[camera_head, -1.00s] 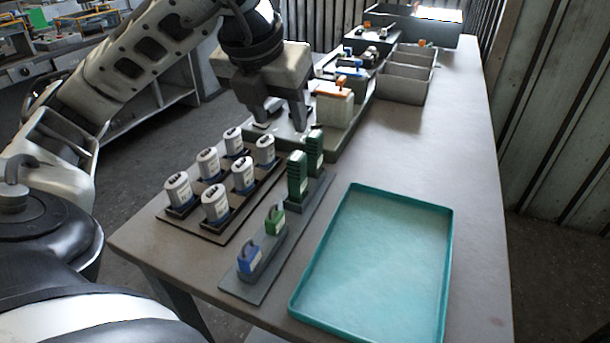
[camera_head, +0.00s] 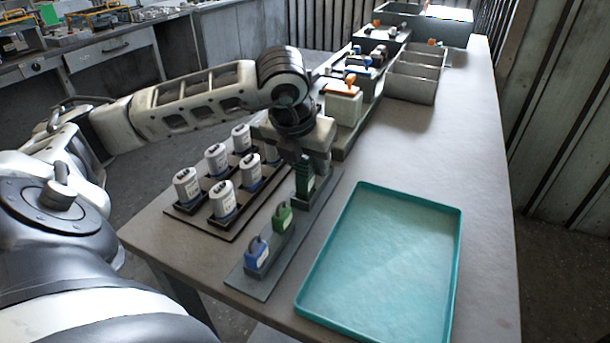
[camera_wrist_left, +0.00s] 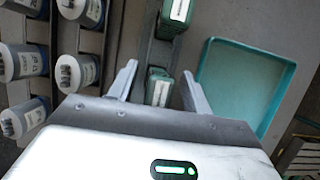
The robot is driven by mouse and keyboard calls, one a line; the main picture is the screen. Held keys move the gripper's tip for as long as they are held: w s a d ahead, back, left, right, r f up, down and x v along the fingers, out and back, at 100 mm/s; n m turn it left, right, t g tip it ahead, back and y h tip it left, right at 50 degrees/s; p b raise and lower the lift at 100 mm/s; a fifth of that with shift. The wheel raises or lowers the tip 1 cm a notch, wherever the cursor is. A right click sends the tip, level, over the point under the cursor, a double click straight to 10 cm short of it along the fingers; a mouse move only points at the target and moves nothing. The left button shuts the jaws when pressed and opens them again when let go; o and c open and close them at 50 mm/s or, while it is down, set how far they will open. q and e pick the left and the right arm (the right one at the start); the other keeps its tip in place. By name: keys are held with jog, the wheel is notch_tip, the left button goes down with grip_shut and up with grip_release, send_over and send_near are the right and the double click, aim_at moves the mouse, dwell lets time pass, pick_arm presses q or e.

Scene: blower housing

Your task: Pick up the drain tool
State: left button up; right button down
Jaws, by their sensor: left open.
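Two upright dark green ridged blocks stand on a grey holder strip (camera_head: 262,285). The nearer block (camera_head: 303,186) shows below my left gripper (camera_head: 308,168) in the head view. The farther one is hidden there by the gripper. In the left wrist view, one green block (camera_wrist_left: 159,90) with a white label lies between the open fingers, and another (camera_wrist_left: 178,12) is beyond them. My left gripper is open, above the blocks, with nothing clearly held. I cannot tell for certain which object is the drain tool. My right gripper is not in view.
Several white canisters (camera_head: 221,198) stand in a dark rack left of the strip. A green (camera_head: 281,216) and a blue (camera_head: 257,252) padlock-shaped item sit at its near end. An empty teal tray (camera_head: 385,262) lies to the right. Grey bins (camera_head: 410,84) stand farther back.

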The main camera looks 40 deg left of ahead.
pick_arm(q)
jog(key=c, duration=0.9)
jog(key=shift+r, duration=0.1)
